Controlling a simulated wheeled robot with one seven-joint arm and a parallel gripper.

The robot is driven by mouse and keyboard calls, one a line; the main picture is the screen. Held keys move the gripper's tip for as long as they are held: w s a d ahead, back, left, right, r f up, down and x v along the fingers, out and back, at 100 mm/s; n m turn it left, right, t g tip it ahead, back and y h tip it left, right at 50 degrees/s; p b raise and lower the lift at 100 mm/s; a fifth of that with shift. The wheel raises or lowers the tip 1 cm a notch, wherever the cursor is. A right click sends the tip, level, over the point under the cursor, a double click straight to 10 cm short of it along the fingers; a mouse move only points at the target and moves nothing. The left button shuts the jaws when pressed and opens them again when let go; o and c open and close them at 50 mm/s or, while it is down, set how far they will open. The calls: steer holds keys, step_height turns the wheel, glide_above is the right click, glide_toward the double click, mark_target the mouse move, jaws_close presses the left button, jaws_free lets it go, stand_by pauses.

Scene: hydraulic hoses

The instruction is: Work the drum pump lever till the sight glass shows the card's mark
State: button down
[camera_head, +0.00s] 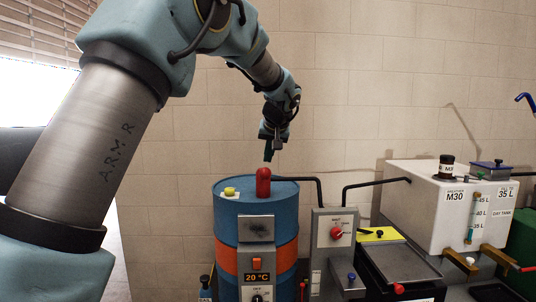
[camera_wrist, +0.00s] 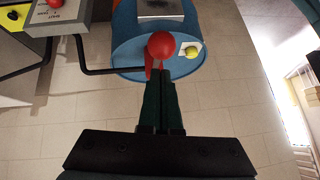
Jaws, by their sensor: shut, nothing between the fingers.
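The blue drum (camera_head: 228,222) with an orange band stands at lower centre. A red rounded lever grip (camera_head: 263,182) stands upright on its lid; in the wrist view its red ball end (camera_wrist: 161,46) shows just beyond my fingertips. My gripper (camera_head: 268,158) points down just above the red grip, its fingers shut and empty; I cannot tell whether they touch it. The white day tank (camera_head: 432,212) at right carries a sight glass (camera_head: 470,225) marked 45 L, 40 L and 35 L. Its liquid level is too small to read. A card (camera_head: 506,193) on the tank reads 35 L.
A yellow cap (camera_head: 229,191) sits on the drum lid. A grey box (camera_head: 335,236) with a red knob stands right of the drum, with black pipes running at its top. A black tray (camera_head: 400,262) lies before the tank. Air above the drum is otherwise clear.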

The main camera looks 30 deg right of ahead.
mark_target(268, 171)
steer(key=shift+a+f, duration=0.1)
steer(key=shift+f, duration=0.5)
steer(key=shift+f, duration=0.15)
steer(key=f+b, duration=0.1)
steer(key=b, duration=0.2)
steer(key=s+f+b, duration=0.1)
steer(key=b, duration=0.3)
steer(key=shift+a+f+t, duration=0.15)
steer(key=shift+f+t, duration=0.15)
step_height(268, 171, down, 14)
steer(key=s+t+h+b, duration=0.1)
steer(key=t+b, duration=0.4)
steer(key=b, duration=3.7)
steer(key=shift+s+a+t+h, duration=0.2)
steer(key=shift+a+t+h, duration=0.2)
steer(key=shift+h, duration=0.4)
steer(key=shift+f+n, duration=0.3)
steer(key=shift+f, duration=0.05)
steer(key=b+v, duration=0.1)
steer(key=v, duration=1)
steer(key=shift+r, duration=0.45)
